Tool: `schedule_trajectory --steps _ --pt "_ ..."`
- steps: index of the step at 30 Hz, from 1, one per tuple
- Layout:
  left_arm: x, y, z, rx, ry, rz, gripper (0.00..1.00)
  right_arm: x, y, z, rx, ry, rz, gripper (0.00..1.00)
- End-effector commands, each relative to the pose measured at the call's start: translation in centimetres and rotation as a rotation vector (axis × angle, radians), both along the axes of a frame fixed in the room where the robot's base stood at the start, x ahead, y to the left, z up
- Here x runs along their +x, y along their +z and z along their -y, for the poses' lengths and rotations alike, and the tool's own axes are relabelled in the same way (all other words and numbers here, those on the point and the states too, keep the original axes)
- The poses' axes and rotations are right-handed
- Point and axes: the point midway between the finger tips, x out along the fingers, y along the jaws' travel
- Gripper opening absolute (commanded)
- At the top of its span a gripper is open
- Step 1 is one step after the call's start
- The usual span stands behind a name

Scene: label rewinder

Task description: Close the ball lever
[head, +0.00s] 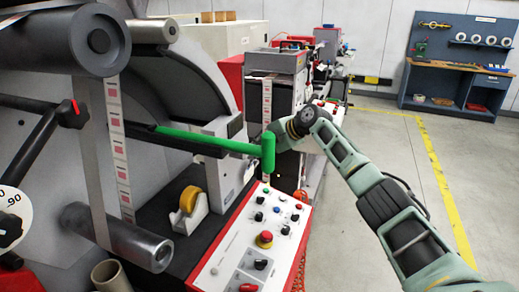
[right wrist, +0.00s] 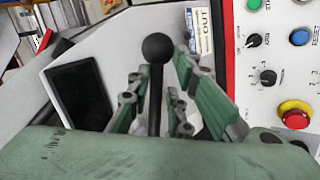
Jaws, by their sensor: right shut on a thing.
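The ball lever (right wrist: 157,47) shows in the right wrist view as a black ball on a thin black rod. My right gripper (right wrist: 160,80) has its green-padded fingers on either side of the rod, just below the ball, and is shut on the lever. The ball stands clear above the fingers. In the head view my right arm reaches in from the right to the machine, and its gripper is mostly hidden near a bright green cylinder. I cannot make out the black ball in the head view. My left gripper is not in view.
A bright green bar with a green cylinder (head: 268,152) at its end sticks out from the machine. Below it is a control panel (head: 232,250) with a red emergency button (head: 264,239). A yellow tape roll (head: 190,199) sits to the left. The floor at right is clear.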

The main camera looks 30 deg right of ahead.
Motion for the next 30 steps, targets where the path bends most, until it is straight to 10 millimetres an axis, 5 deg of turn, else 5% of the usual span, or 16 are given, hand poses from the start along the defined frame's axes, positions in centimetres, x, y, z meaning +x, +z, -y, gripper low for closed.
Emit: schedule_trajectory --steps 23,24,30 --pt "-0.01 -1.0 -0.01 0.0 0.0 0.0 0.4 -0.1 -0.84 -0.47 0.052 0.009 -0.051 0.0" --pt "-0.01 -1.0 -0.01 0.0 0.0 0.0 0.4 -0.1 -0.83 -0.47 0.051 0.008 -0.051 0.22" --pt "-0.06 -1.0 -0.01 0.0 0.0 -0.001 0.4 -0.1 -0.75 -0.36 0.053 0.005 -0.05 0.39"
